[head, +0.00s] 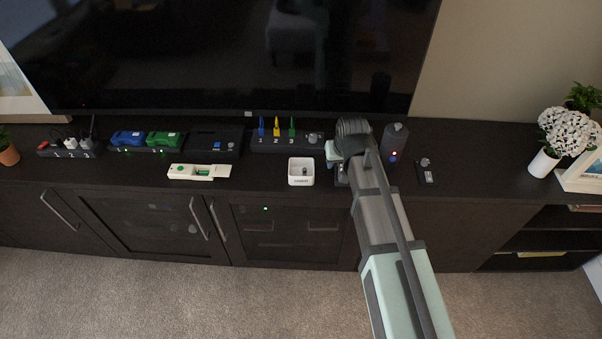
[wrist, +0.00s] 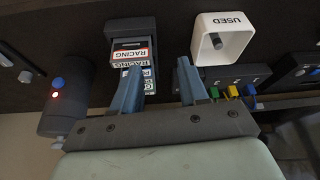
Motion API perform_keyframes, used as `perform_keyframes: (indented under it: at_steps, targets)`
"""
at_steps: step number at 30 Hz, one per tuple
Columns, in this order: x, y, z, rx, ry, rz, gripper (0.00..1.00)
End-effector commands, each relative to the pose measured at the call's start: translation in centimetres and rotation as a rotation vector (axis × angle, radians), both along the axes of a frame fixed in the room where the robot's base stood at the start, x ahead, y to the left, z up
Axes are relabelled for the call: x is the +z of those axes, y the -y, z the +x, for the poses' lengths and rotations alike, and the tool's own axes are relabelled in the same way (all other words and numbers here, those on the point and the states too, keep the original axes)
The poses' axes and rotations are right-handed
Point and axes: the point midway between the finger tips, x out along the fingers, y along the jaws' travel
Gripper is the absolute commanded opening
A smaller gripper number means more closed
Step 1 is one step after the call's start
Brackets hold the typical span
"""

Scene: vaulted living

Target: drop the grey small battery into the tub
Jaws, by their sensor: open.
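The white tub (head: 301,178) stands on the dark cabinet top, left of my arm. It also shows in the wrist view (wrist: 234,22), with "USED" on its wall. A small dark-grey cylinder, apparently the grey battery (wrist: 216,41), lies inside it; it is also seen in the head view (head: 304,170). My gripper (wrist: 159,66) is open, with nothing held between its two blue fingers. It is beside the tub, over a grey box (wrist: 130,45) with "RACING" labels. The arm mostly hides the gripper in the head view.
A pale device (head: 217,170) with a green cell lies left of the tub. Behind are a blue and green charger (head: 146,140) and a numbered holder (head: 262,145). A dark cylinder with a red light (head: 394,140) stands right of my arm. The far right has a flower pot (head: 543,164).

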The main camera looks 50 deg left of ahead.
Motion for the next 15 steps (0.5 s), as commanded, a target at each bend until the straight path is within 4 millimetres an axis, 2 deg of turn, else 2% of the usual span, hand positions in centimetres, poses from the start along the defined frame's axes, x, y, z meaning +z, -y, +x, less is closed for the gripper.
perform_keyframes:
  at_steps: [15]
  targets:
    - [0.2, 6.6, 5.4, -0.113, 0.0, 0.0, 0.43]
